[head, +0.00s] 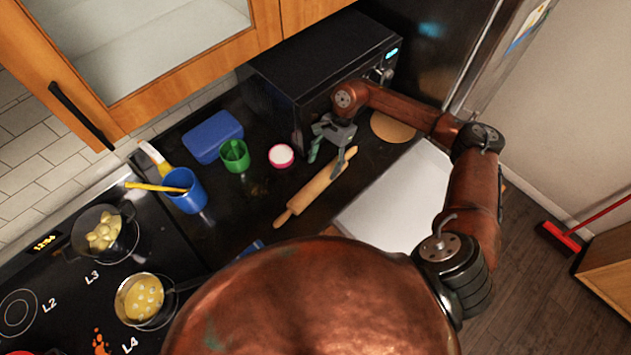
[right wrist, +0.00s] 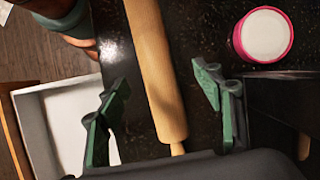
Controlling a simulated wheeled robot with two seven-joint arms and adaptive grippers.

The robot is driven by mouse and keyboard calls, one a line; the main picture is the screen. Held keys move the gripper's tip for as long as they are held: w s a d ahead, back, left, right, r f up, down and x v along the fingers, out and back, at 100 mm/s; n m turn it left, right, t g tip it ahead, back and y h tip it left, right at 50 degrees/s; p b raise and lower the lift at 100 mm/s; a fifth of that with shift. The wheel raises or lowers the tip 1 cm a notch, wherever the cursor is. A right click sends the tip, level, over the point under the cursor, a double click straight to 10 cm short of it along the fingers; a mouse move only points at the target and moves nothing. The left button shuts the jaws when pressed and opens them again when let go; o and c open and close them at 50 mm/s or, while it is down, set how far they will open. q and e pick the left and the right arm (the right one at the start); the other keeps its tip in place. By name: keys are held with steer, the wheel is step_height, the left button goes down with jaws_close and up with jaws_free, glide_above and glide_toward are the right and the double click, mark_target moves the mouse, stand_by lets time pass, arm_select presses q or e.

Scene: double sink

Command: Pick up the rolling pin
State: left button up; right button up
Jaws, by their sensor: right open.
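The wooden rolling pin (head: 314,190) lies diagonally on the dark countertop in the head view, its upper end near the microwave. My right gripper (head: 328,158) is over the upper end of the pin. In the right wrist view the rolling pin (right wrist: 157,75) runs between the two green fingers of the open right gripper (right wrist: 163,115). A gap shows on both sides of the pin, and the fingers do not appear to grip it. My left gripper is not in view.
A black microwave (head: 320,70) stands close behind the gripper. A pink-rimmed white bowl (head: 281,156), green cup (head: 235,156), blue box (head: 212,136) and blue utensil cup (head: 186,192) are to the left. A white tray (head: 395,200) is at the right. Pans sit on the stove.

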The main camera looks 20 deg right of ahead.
mark_target(320, 178)
steer(key=shift+f, duration=0.45)
steer(key=shift+p+x, duration=0.5)
steer(key=shift+x, duration=0.55)
steer(key=x, duration=0.1)
steer(key=p+x, duration=0.2)
steer(key=x, duration=0.1)
steer(key=shift+s+d, duration=0.1)
steer(key=shift+s, duration=0.25)
steer(key=shift+f, duration=0.55)
steer(key=shift+c, duration=0.3)
jaws_close()
